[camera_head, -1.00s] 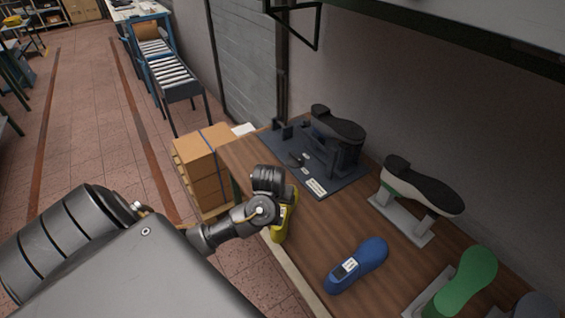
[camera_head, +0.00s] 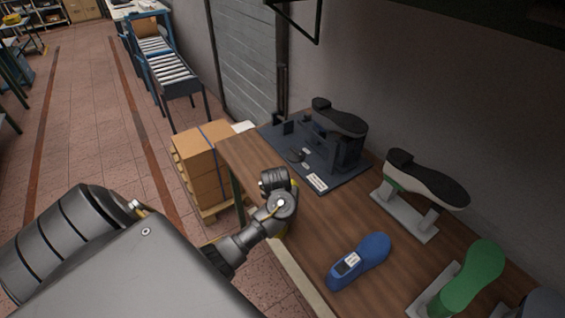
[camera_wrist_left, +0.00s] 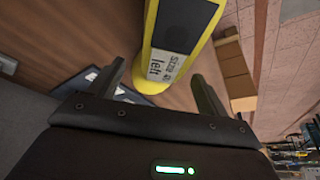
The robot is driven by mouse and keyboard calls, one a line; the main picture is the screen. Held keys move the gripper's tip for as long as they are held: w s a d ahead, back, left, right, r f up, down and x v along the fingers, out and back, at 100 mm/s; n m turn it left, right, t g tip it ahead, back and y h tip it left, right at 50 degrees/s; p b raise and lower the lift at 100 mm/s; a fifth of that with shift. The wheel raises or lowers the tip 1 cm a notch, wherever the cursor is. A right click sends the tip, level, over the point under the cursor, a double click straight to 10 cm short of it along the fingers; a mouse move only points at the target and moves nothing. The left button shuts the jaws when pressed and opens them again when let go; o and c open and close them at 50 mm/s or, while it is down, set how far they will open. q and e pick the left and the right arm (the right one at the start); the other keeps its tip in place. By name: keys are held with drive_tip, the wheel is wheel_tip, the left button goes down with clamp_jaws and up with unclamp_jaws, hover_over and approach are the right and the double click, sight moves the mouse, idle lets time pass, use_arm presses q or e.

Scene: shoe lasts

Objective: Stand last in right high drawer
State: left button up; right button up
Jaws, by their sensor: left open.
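The yellow last (camera_wrist_left: 152,80) lies on the wooden workbench (camera_head: 312,218). In the left wrist view its label reads "left" with a size beside it. My left gripper (camera_wrist_left: 158,72) is open, with a finger on either side of the last's near end; I cannot tell if they touch it. In the head view my left wrist (camera_head: 277,195) hides most of the yellow last. A blue last (camera_head: 372,252) with a white label lies on the bench to the right. No drawer shows, and my right gripper is not in view.
A dark fixture (camera_head: 320,165) with a black sole stands at the back of the bench. A shoe (camera_head: 430,180) on a grey stand and a green last (camera_head: 478,275) are at the right. Cartons (camera_head: 200,165) stand on a pallet beyond the bench's left end.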

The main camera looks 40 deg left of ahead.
use_arm(q)
drive_tip(key=shift+b+x, duration=0.4)
drive_tip(key=shift+x, duration=0.7)
drive_tip(key=c, duration=1.6)
drive_tip(key=shift+w+r, duration=0.1)
drive_tip(key=shift+r, duration=0.35)
drive_tip(key=shift+c, duration=0.2)
wheel_tip(320, 180, up, 3)
drive_tip(key=shift+a+f+p, duration=0.1)
drive_tip(key=shift+f+p, duration=0.1)
drive_tip(key=shift+p, duration=0.55)
drive_tip(key=s+d+r+p, duration=0.1)
drive_tip(key=r, duration=0.1)
drive_tip(key=s+r+p, duration=0.1)
drive_tip(key=s+d+r+p, duration=0.1)
drive_tip(key=r, duration=0.1)
drive_tip(key=shift+s+d+r+p, duration=0.25)
drive_tip(key=shift+d+r+p, duration=0.05)
drive_tip(key=shift+r, duration=0.05)
drive_tip(key=s+d+r, duration=0.4)
drive_tip(key=s+d, duration=0.2)
drive_tip(key=s, duration=0.2)
